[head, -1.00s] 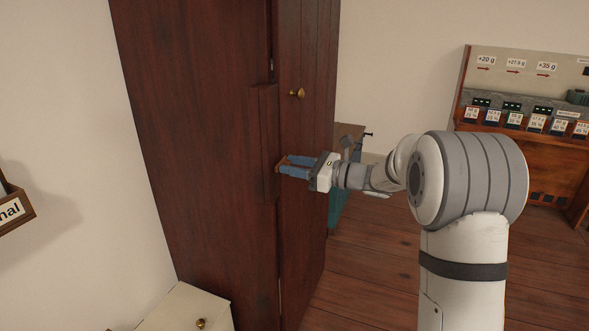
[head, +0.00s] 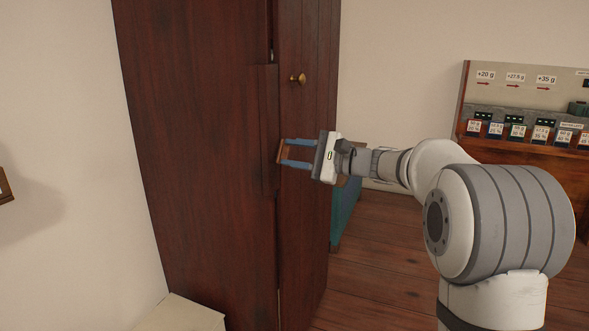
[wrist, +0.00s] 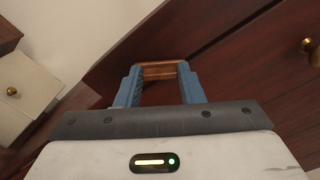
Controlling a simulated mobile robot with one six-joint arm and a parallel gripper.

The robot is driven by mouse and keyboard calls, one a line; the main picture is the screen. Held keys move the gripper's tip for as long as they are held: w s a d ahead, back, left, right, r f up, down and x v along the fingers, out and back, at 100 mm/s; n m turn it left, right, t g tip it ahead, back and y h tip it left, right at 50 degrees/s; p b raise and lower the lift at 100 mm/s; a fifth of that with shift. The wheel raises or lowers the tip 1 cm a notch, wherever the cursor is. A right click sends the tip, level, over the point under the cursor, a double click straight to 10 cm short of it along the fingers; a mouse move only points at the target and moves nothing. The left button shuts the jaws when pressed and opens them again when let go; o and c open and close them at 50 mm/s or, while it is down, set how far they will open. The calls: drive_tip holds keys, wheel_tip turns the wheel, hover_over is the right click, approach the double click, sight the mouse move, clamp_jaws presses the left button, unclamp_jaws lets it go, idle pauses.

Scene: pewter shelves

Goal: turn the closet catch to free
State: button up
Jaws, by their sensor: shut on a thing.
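The closet (head: 205,130) is dark red-brown wood, tall, with a door on its right face. The catch (head: 284,151) is a small lighter-brown wooden piece at the door's edge, below the brass knob. My gripper (head: 283,152) reaches it from the right, with its blue fingers at the two ends of the catch, one above the other in the head view. In the wrist view the catch (wrist: 160,70) spans between the two fingertips, and the fingers are shut on it. In the head view the catch stands slightly tilted from upright.
The brass knob (head: 298,79) is on the door just above my gripper. A pale cabinet (head: 185,314) stands at the closet's foot on the left. A teal-sided unit (head: 344,212) is behind my gripper. A bench with labelled items (head: 520,130) stands at the right.

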drive_tip(key=n+b, duration=0.4)
drive_tip(key=shift+f+b, duration=0.35)
drive_tip(key=shift+b, duration=0.05)
drive_tip(key=shift+r+n+b, duration=0.1)
drive_tip(key=shift+n+b, duration=1.05)
drive_tip(key=shift+n, duration=0.05)
drive_tip(key=o, duration=1)
drive_tip(key=shift+r, duration=0.1)
drive_tip(key=p+v, duration=0.1)
drive_tip(key=v, duration=0.7)
drive_tip(key=shift+p, duration=0.35)
